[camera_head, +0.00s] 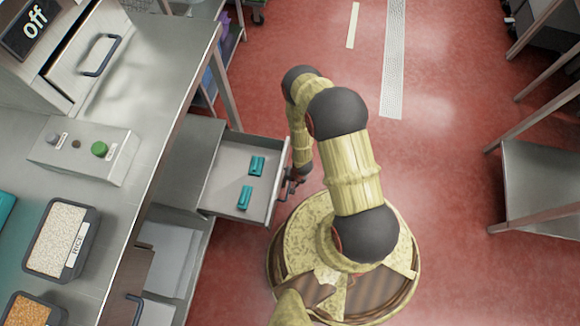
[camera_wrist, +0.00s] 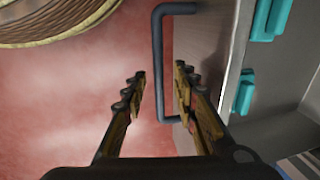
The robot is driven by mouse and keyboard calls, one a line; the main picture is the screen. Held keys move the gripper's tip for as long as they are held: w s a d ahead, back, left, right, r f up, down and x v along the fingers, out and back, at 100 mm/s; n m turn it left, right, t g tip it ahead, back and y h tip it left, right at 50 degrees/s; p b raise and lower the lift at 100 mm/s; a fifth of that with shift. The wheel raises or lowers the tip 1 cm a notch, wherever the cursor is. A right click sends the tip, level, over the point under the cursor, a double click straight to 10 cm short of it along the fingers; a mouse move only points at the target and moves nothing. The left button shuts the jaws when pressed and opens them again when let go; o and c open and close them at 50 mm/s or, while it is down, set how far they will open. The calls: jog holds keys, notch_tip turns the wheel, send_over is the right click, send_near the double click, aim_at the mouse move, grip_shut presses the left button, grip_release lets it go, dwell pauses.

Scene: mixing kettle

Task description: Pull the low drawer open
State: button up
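The low drawer (camera_head: 222,182) stands pulled out from under the counter in the head view, with two teal objects (camera_head: 257,166) (camera_head: 245,197) inside. In the wrist view, its front panel (camera_wrist: 208,35) is at the right and its dark bar handle (camera_wrist: 158,45) runs down the middle. My gripper (camera_wrist: 160,76) is open, with one finger on each side of the handle and visible gaps between them. In the head view my gripper (camera_head: 290,183) is at the drawer's front, largely hiding the handle.
The counter (camera_head: 150,110) at the left carries a control box with a green button (camera_head: 100,149) and a container labelled rice (camera_head: 62,238). A closed upper drawer or door handle (camera_head: 100,57) is at the upper left. Red floor is clear to the right, before a metal rack (camera_head: 540,180).

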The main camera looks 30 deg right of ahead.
notch_tip(320, 180, up, 12)
jog(key=s+d, duration=0.1)
jog(key=shift+s+d+f, duration=0.15)
jog(key=shift+d, duration=0.2)
dwell(0.7)
